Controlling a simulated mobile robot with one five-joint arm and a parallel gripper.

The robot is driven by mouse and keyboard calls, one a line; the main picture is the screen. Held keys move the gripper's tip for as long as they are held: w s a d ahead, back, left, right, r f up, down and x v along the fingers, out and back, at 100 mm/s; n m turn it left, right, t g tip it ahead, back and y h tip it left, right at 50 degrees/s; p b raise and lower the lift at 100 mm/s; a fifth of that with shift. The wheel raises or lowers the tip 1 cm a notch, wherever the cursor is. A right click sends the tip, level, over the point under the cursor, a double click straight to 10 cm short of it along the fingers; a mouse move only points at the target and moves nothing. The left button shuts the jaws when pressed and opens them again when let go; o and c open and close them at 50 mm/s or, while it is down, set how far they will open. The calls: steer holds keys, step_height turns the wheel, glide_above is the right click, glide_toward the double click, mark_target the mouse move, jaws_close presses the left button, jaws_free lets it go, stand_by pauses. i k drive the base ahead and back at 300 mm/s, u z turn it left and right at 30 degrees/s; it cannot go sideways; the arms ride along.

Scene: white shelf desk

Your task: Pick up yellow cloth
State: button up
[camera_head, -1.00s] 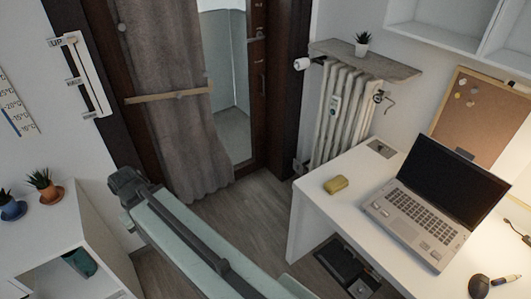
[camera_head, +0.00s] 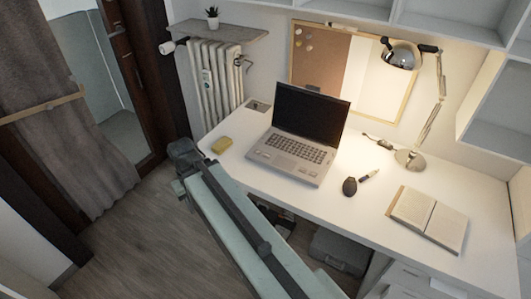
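The yellow cloth (camera_head: 221,145) is a small folded yellow piece lying on the white desk (camera_head: 252,172), near its left end and left of the laptop. My arm reaches up from the bottom of the view, and its end with my gripper (camera_head: 180,160) appears just left of the cloth in the picture, apart from it. The gripper's fingers cannot be made out, so whether it is open or shut is unclear. The cloth shows clear of the arm.
An open laptop (camera_head: 296,135) stands right of the cloth. Further right are a dark mouse (camera_head: 349,186), an open book (camera_head: 428,220) and a desk lamp (camera_head: 410,158). A radiator (camera_head: 214,84) is behind the desk's left end. Wooden floor (camera_head: 150,240) lies open at left.

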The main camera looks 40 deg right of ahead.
mark_target(223, 144)
steer(key=u, duration=0.3)
steer(key=k, duration=0.25)
steer(key=z, duration=0.45)
steer(key=i, duration=1.3)
steer(key=z, duration=0.1)
steer(key=k, duration=1.35)
steer(key=u, duration=0.65)
steer(key=i, duration=1.25)
steer(key=u, duration=0.9)
